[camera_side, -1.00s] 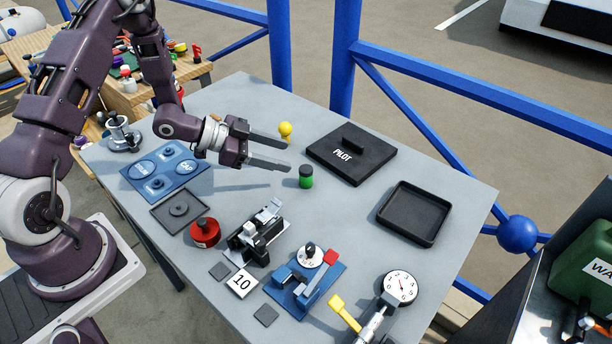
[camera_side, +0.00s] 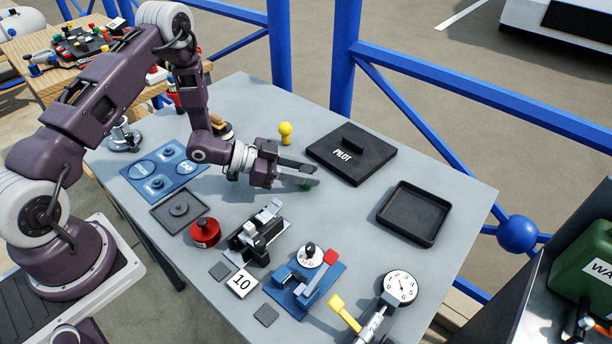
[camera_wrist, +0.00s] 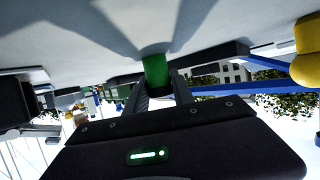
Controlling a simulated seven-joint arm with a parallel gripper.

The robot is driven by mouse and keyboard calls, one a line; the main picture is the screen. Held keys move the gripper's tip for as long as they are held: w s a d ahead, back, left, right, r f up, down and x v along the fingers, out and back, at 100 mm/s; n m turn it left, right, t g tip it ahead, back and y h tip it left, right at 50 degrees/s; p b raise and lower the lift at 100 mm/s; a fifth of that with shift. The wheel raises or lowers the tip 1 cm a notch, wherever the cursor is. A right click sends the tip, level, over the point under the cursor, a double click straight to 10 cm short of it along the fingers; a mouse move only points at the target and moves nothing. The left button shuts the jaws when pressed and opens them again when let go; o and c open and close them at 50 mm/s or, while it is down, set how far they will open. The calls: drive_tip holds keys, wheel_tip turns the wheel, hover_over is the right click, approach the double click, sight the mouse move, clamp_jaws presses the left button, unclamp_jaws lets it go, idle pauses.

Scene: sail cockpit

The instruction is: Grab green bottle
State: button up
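The green bottle (camera_side: 305,187) stands upright on the grey table. In the side view my gripper hides most of it, including its dark cap, and only a little green shows under the near finger. My gripper (camera_side: 307,175) is low over the table with its fingers on both sides of the bottle. In the wrist view, which is upside down, the green bottle (camera_wrist: 156,70) lies between the narrow-set fingers (camera_wrist: 160,88), with little or no gap at its sides. My gripper looks shut on it. I see no lift off the table.
A yellow knobbed piece (camera_side: 285,133) and the black PILOT lid (camera_side: 370,165) stand behind the gripper. A black tray (camera_side: 438,205) is to the right. A black-and-silver fixture (camera_side: 250,243), a red round container (camera_side: 204,233) and a blue fixture (camera_side: 290,285) are nearer the front.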

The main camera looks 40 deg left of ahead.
clamp_jaws()
